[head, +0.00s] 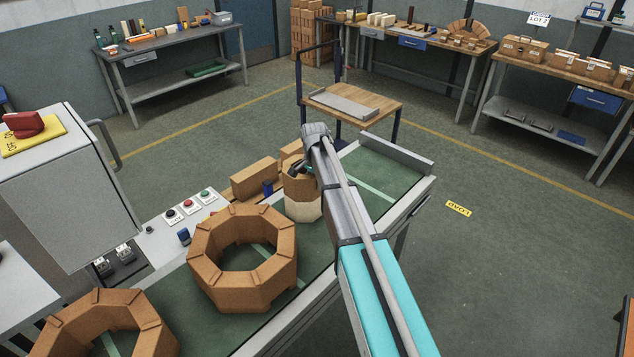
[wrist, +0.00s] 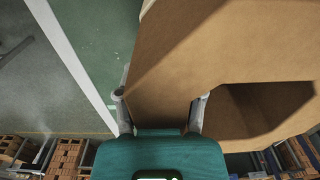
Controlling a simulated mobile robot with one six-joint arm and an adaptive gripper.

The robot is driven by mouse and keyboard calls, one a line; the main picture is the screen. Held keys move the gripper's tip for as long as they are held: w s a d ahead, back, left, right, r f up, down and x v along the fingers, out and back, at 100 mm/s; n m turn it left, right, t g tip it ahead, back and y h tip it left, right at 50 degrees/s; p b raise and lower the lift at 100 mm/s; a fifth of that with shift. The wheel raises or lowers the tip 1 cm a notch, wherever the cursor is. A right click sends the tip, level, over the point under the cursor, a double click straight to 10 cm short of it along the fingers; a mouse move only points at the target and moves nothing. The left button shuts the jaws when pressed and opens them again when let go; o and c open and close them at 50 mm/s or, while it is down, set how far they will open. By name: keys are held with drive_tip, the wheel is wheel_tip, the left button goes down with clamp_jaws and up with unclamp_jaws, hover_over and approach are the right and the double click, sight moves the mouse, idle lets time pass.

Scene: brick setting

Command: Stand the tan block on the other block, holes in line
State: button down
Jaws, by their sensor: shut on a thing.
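The tan block (head: 297,187) is an angular block with a hole. It sits directly above a pale cream block (head: 303,209) on the green belt, roughly upright. I cannot tell whether the two touch or whether their holes line up. My gripper (head: 302,168) is at the top of the tan block, partly hidden by my arm. In the wrist view the tan block (wrist: 180,65) fills the middle and right, with its dark hole (wrist: 255,110) at right. My gripper's fingers (wrist: 160,97) stand on both sides of its wall, shut on it. The pale block's hole is hidden.
A large octagonal brick ring (head: 205,265) lies on the belt (head: 385,175) in front, with another (head: 75,320) at lower left. Brown blocks (head: 255,177) stand behind, left of the tan block. A button panel (head: 188,207) is at left. The belt's far end is clear.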

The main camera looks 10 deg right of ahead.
drive_tip(key=shift+f, duration=0.15)
drive_tip(key=shift+c, duration=1)
unclamp_jaws()
drive_tip(key=shift+r, duration=0.25)
wheel_tip(320, 180, up, 12)
drive_tip(key=p, duration=1.2)
drive_tip(key=shift+s+r+p, duration=0.1)
drive_tip(key=shift+r+p, duration=0.15)
drive_tip(key=shift+p, duration=0.15)
drive_tip(key=shift+s, duration=0.1)
drive_tip(key=shift+s, duration=0.35)
drive_tip(key=s+d+n, duration=0.1)
drive_tip(key=s+n, duration=0.9)
drive_tip(key=s, duration=1.8)
drive_tip(key=shift+s+n, duration=0.15)
drive_tip(key=shift+n, duration=0.25)
